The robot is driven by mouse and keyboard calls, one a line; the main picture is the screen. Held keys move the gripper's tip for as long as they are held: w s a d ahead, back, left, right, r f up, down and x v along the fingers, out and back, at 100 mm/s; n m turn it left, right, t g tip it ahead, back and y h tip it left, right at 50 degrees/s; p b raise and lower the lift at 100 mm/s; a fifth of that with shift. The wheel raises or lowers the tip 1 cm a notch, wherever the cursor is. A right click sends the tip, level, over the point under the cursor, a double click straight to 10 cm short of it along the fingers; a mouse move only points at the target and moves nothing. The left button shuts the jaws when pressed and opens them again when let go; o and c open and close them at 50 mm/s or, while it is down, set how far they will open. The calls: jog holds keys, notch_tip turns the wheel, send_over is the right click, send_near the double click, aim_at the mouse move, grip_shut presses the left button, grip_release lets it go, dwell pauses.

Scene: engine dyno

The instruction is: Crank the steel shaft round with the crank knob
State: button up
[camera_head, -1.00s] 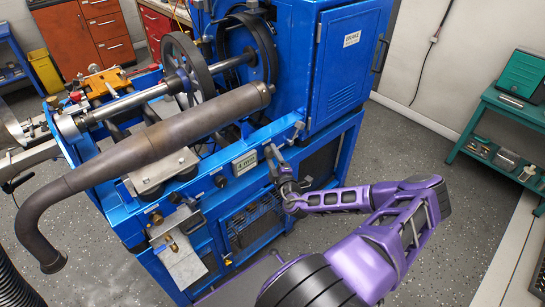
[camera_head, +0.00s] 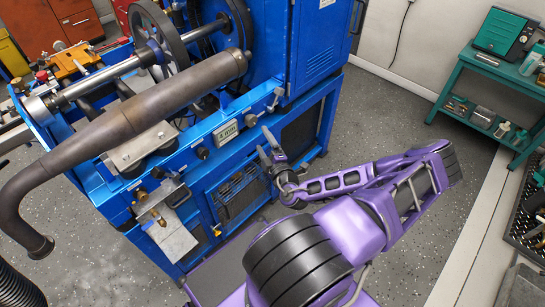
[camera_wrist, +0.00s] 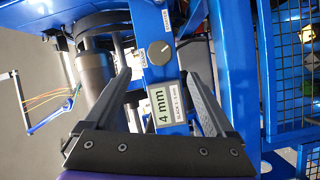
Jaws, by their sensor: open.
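The steel shaft (camera_head: 115,78) runs along the top of the blue dyno frame, through a dark spoked wheel (camera_head: 180,42). My gripper (camera_head: 264,143) is open and empty, in front of the blue frame, right of the "4 mm" display (camera_head: 227,132) and apart from the shaft, which lies up and left. In the wrist view my gripper (camera_wrist: 157,77) has its two fingers spread, with the display (camera_wrist: 167,105) and a dark-centred panel knob (camera_wrist: 160,53) seen between and beyond them.
A thick brown exhaust pipe (camera_head: 125,115) lies across the frame's front, below the shaft. A blue cabinet (camera_head: 318,50) stands behind my gripper. A green bench (camera_head: 485,85) with boxes is at the right. Grey floor (camera_head: 390,95) is open between bench and dyno.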

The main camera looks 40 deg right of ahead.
jog(key=v, duration=0.7)
jog(key=shift+s, duration=0.4)
jog(key=shift+a, duration=0.1)
